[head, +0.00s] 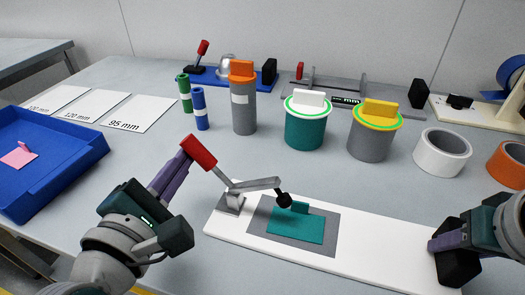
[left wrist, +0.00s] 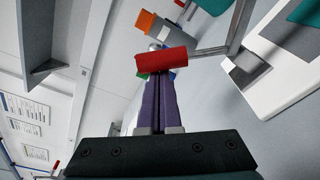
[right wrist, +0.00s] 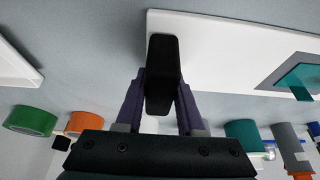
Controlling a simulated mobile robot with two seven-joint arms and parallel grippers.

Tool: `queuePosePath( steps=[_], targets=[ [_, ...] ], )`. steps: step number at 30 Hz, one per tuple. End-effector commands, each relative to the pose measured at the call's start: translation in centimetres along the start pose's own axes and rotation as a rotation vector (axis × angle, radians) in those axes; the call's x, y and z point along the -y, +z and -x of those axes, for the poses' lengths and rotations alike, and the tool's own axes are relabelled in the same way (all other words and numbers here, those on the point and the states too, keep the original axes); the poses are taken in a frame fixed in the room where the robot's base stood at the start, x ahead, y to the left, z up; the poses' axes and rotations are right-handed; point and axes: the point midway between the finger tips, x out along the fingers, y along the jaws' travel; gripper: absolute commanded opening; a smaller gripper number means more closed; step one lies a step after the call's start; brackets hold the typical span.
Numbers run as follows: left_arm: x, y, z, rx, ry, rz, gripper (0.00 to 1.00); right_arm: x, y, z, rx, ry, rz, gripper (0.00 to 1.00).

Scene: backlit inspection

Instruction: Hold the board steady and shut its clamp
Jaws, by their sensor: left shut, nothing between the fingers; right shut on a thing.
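The white board (head: 380,244) lies on the table, with a grey pad (head: 262,215) and a teal plate (head: 296,226) on it. The clamp (head: 234,198) stands at its left end. Its red handle (head: 199,151) leans up and left, and its bar reaches right to a black tip (head: 284,199) over the teal plate; I cannot tell whether they touch. My left gripper (head: 184,158) is shut and empty, its fingertips at the red handle, which crosses their ends in the left wrist view (left wrist: 161,60). My right gripper (head: 440,243) is shut on the black block (right wrist: 162,75) at the board's right end.
Behind the board stand a grey orange-capped cylinder (head: 243,110), a teal canister (head: 305,128), a grey canister (head: 371,140) and a white ring (head: 442,154). A blue tray (head: 80,155) is at the left. The table just behind the board is clear.

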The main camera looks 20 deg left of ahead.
Motion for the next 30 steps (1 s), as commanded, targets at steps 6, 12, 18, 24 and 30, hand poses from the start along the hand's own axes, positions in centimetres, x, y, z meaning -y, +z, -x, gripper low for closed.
queuePosePath(
  steps=[6, 12, 18, 24, 30],
  targets=[
    [-0.1, 0.2, 0.1, -0.001, 0.008, -0.055, 0.00, -0.1, 0.3, -0.1, 0.008, 0.003, 0.002, 0.00],
    [-0.2, 0.6, 0.1, -0.001, 0.015, -0.103, 0.00, -0.1, 0.3, -0.1, 0.008, 0.002, 0.002, 0.00],
    [-0.3, 1.2, 0.2, -0.001, 0.019, -0.131, 0.00, 0.0, 0.3, -0.1, 0.008, 0.002, 0.002, 0.00],
    [-0.5, 2.4, 0.3, -0.001, 0.033, -0.222, 0.00, 0.0, 0.3, -0.1, 0.008, 0.002, 0.002, 0.00],
    [-0.5, 3.4, 0.5, 0.000, 0.048, -0.335, 0.00, 0.0, 0.3, -0.1, 0.008, 0.001, 0.002, 0.00]
  ],
)
